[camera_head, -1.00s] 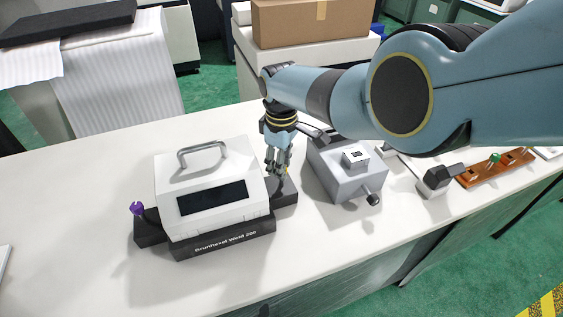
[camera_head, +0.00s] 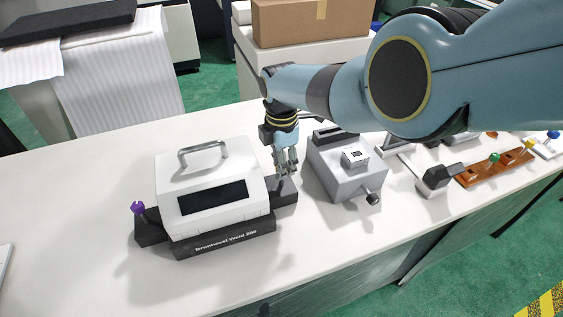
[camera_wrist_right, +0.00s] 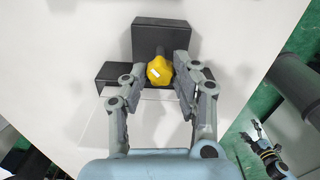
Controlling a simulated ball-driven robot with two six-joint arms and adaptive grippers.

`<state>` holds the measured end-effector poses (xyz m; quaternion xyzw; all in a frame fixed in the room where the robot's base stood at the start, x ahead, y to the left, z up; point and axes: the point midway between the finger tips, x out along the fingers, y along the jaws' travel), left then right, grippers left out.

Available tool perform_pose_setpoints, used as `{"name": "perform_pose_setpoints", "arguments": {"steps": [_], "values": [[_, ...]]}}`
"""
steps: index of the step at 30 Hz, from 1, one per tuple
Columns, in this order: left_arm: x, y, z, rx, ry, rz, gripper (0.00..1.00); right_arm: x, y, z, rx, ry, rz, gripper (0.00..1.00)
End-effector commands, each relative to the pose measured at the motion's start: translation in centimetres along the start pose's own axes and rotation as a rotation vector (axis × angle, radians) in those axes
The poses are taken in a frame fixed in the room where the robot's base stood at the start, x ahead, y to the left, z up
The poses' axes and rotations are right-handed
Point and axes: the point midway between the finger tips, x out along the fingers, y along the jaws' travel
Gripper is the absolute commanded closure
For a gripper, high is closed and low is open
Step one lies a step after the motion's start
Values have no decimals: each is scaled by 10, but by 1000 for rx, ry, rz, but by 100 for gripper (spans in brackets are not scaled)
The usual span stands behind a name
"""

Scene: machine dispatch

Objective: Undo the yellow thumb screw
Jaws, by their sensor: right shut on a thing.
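The yellow thumb screw (camera_wrist_right: 160,70) sits at the black base block (camera_wrist_right: 160,38) of the white-lidded machine, on the machine's right side. My right gripper (camera_wrist_right: 159,76) is shut on the screw's yellow head, one finger on each side. In the head view the right gripper (camera_head: 285,168) points down at the right block of the machine (camera_head: 212,187), and its fingers hide the screw there. A dark shaft shows beyond the yellow head in the wrist view.
A purple thumb screw (camera_head: 137,208) stands on the machine's left block. A grey box device (camera_head: 340,178) is close to the right of my gripper. An orange rack (camera_head: 497,167) with coloured knobs lies farther right. The table front is clear.

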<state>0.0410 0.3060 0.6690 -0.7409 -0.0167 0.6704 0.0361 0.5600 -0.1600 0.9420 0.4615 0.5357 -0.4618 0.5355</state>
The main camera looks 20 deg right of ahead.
Motion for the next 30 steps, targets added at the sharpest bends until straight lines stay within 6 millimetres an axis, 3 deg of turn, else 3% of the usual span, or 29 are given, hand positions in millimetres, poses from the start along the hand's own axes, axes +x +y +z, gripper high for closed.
{"name": "perform_pose_setpoints", "arguments": {"steps": [15,30], "values": [[-1,0,0,0,0,0,16,-1,1,0,-424,0,2,100],[-2,0,0,0,0,0,16,-1,1,0,-572,0,2,100]]}}
